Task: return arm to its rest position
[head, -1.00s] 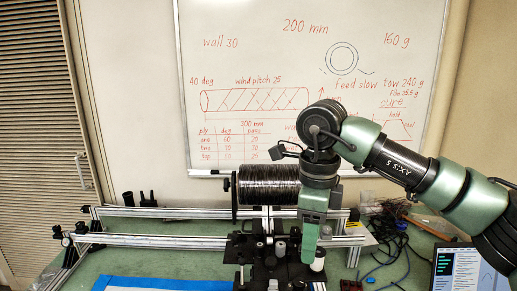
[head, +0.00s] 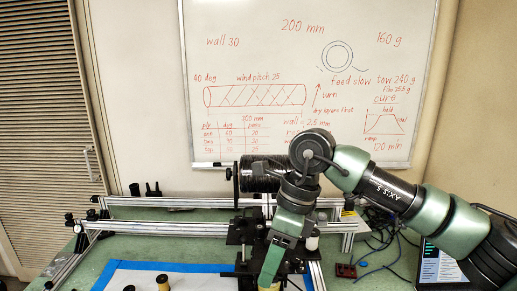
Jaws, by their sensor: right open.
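My right arm comes in from the right edge and bends down at the elbow in front of the whiteboard. Its green right gripper (head: 268,276) points down and slightly left at the bottom middle, in front of the winding rig. The jaws are open; the fingertips are close to a pale yellow object at the bottom edge, and I cannot tell whether they touch it. The black wound carbon tow roll (head: 262,176) sits on the rig behind the arm, its right end partly hidden. My left gripper is not in view.
Aluminium rails (head: 170,224) span the green bench. A blue-edged white mat (head: 200,279) holds small spools (head: 163,282) at the lower left. A white cylinder (head: 312,241) stands beside the arm.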

